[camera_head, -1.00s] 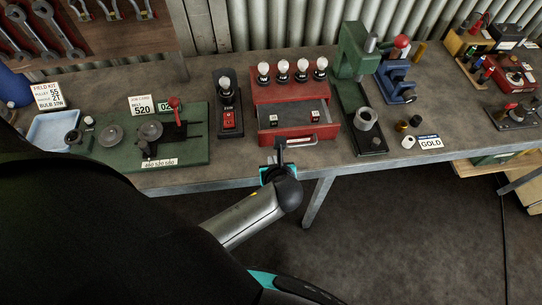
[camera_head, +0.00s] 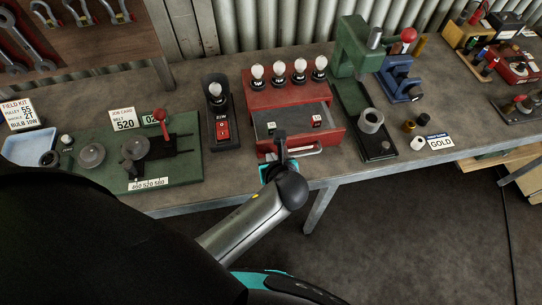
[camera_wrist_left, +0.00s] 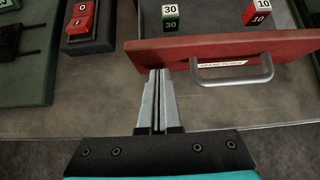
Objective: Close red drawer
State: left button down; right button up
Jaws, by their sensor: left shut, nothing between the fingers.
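The red drawer (camera_head: 338,138) is pulled out of the red cabinet (camera_head: 253,97) that stands on the bench. Its grey tray, with two small blocks in it, is exposed. The drawer front also shows in the left wrist view (camera_wrist_left: 160,53), with a grey bar handle (camera_wrist_left: 232,80). My left gripper (camera_head: 281,149) is at the drawer front, left of the handle. In the left wrist view its fingers (camera_wrist_left: 155,80) are together and empty, tips close to the front's lower edge; I cannot tell whether they touch. My right gripper is not in view.
Several bulbs (camera_head: 299,70) stand on the cabinet's top. A black switch box (camera_head: 221,107) is left of it, and a green press (camera_head: 352,60) is right of it. A green belt board (camera_head: 180,168) lies further left. The floor in front is clear.

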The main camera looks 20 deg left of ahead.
pick_arm(q)
jog(key=shift+w+a, duration=0.1)
jog(key=shift+w, duration=0.05)
jog(key=p, duration=0.4)
send_near(261, 121)
jog(key=x, duration=0.4)
jog(key=shift+f, duration=0.2)
jog(key=shift+a+r, duration=0.1)
jog(key=shift+r, duration=0.05)
